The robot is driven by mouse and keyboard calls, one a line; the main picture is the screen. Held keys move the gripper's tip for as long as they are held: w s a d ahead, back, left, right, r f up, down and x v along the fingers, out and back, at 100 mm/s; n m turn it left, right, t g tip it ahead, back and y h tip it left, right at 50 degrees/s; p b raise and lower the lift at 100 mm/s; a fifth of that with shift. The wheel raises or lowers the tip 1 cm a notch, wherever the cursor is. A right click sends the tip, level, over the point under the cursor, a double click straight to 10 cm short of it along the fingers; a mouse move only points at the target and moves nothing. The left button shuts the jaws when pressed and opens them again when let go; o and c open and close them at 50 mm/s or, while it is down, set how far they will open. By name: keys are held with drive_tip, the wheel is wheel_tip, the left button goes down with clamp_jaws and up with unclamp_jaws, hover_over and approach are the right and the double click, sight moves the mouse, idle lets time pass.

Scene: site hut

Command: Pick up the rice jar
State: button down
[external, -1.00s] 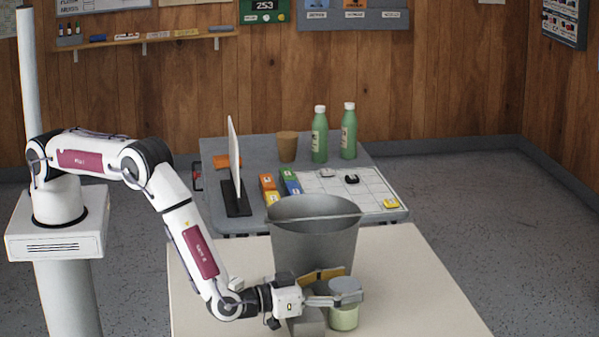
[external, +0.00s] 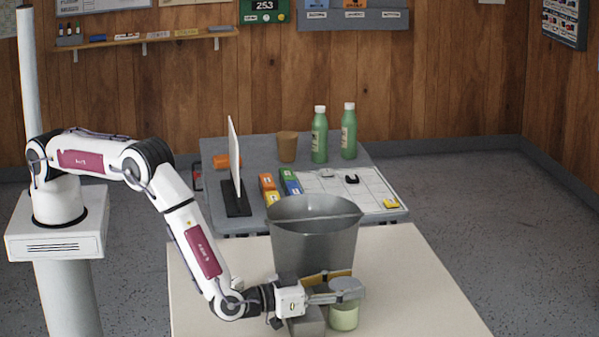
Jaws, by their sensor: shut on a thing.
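The rice jar (external: 344,318) has a pale green body under a grey round top. The fingers partly cover the jar's upper side. I cannot tell whether the jar's base is touching the table.
The bucket (external: 314,240) stands close behind my gripper. A grey block (external: 307,322) sits under the gripper, left of the jar. A brownish-yellow item (external: 322,279) lies by the bucket. The table's right side is clear. Green bottles (external: 320,138) stand on the rear table.

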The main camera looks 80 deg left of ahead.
drive_tip(key=shift+r, duration=0.1)
drive_tip(key=shift+r, duration=4.95)
drive_tip(key=shift+r, duration=0.1)
